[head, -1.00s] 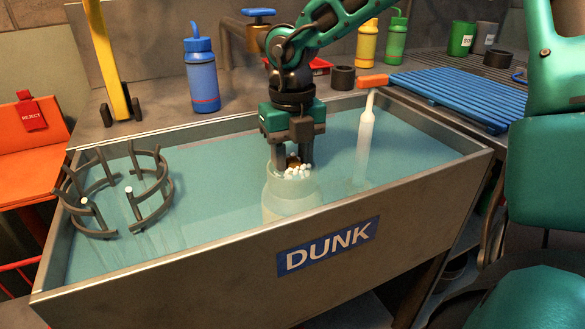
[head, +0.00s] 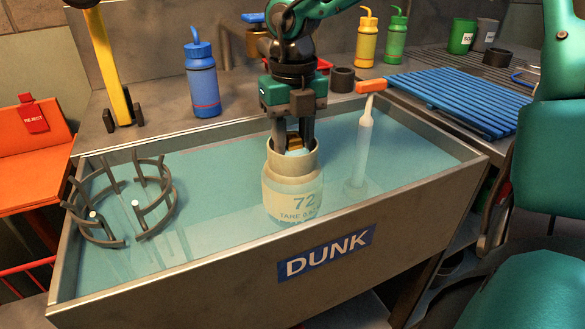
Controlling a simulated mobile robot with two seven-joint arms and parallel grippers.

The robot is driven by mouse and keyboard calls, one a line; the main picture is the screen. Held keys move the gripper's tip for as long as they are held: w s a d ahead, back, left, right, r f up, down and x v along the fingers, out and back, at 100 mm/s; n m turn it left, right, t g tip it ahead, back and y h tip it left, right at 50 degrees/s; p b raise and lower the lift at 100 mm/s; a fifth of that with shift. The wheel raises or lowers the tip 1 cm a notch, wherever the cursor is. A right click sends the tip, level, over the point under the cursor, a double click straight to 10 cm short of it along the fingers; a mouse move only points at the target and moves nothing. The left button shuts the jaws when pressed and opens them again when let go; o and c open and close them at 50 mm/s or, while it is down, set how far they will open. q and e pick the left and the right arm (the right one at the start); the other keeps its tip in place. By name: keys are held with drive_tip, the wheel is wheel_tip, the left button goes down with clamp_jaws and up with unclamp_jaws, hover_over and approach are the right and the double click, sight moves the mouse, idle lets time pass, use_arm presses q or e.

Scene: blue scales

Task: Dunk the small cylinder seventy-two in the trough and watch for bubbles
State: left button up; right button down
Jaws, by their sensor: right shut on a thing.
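The small cream cylinder (head: 288,185) stands upright in the water near the middle of the trough (head: 200,285), which is marked DUNK. Its label reads 72 and TARE, with the number after it partly unreadable. Its collar and upper body show above the water; the lower body is under it. My right gripper (head: 294,147) points straight down and is shut on the brass valve at the cylinder's top, inside the collar. I see no white bubbles at the collar now. My left gripper is not in view.
A dark ring-shaped cage (head: 122,235) sits in the trough's left end. A pale wand with an orange handle (head: 372,87) stands in the water right of the cylinder. Behind are a blue bottle (head: 203,85) and a blue slatted rack (head: 452,100). An orange REJECT bin (head: 30,160) is at left.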

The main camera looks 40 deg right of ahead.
drive_tip(key=shift+w+r, duration=0.15)
drive_tip(key=shift+r, duration=0.35)
drive_tip(key=shift+s+a+r+p, duration=0.1)
drive_tip(key=shift+r+p, duration=0.9)
drive_tip(key=shift+r, duration=0.35)
drive_tip(key=shift+s+r+p, duration=0.1)
drive_tip(key=shift+r+p, duration=0.85)
drive_tip(key=shift+r, duration=0.4)
use_arm(q)
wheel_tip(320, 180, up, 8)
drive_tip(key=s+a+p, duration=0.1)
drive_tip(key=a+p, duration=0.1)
drive_tip(key=p, duration=0.6)
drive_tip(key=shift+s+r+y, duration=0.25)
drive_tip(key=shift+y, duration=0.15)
use_arm(e)
wheel_tip(320, 180, up, 12)
drive_tip(key=shift+r, duration=0.2)
